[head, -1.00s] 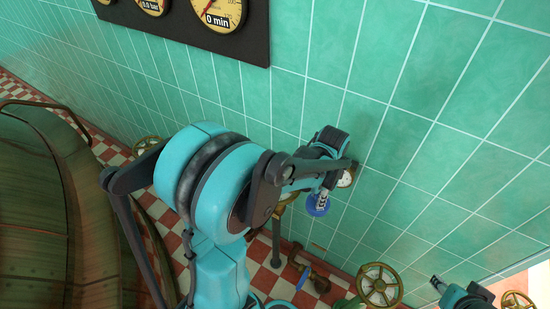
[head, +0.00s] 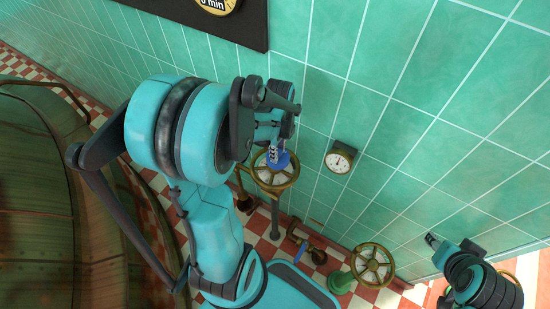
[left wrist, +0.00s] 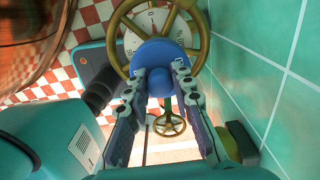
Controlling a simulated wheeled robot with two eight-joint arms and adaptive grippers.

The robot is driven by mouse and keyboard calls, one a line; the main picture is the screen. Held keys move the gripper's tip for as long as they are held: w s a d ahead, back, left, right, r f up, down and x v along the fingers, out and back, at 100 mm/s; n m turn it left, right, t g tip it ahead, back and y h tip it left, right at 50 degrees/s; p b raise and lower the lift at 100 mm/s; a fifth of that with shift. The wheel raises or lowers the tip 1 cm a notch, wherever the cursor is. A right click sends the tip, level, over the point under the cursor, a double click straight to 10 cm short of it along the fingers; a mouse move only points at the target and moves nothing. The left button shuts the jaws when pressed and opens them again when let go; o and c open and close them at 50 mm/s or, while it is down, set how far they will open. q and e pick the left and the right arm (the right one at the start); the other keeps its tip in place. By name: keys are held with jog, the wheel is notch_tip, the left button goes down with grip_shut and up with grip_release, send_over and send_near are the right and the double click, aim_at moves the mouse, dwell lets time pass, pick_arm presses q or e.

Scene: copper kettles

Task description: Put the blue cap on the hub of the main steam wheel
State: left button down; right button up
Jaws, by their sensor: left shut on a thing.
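My left gripper (head: 274,148) is shut on the blue cap (head: 281,161), high on a post beside the wall. The cap is over the middle of a brass handwheel (head: 292,178) with a pale disc behind its spokes. In the left wrist view the fingers (left wrist: 159,78) grip the cap (left wrist: 157,52) from both sides, and it covers the hub of the wheel (left wrist: 204,40). I cannot tell whether cap and hub touch. My right gripper (head: 433,241) is at the lower right, away from the wheel; its fingers are too small to read.
A small gauge (head: 340,158) is on the green tiled wall just right of the wheel. A second brass handwheel (head: 373,265) on a green base stands lower right. A pipe with a valve (head: 308,248) lies between. A large copper kettle (head: 50,200) fills the left.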

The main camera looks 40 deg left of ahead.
pick_arm(q)
jog(key=shift+s+a+f, duration=0.15)
jog(key=shift+a+f, duration=0.25)
jog(key=shift+a, duration=0.05)
jog(key=shift+f+b, duration=0.7)
jog(key=shift+f, duration=1.2)
jog(key=shift+f, duration=0.15)
jog(key=c, duration=1.3)
grip_release()
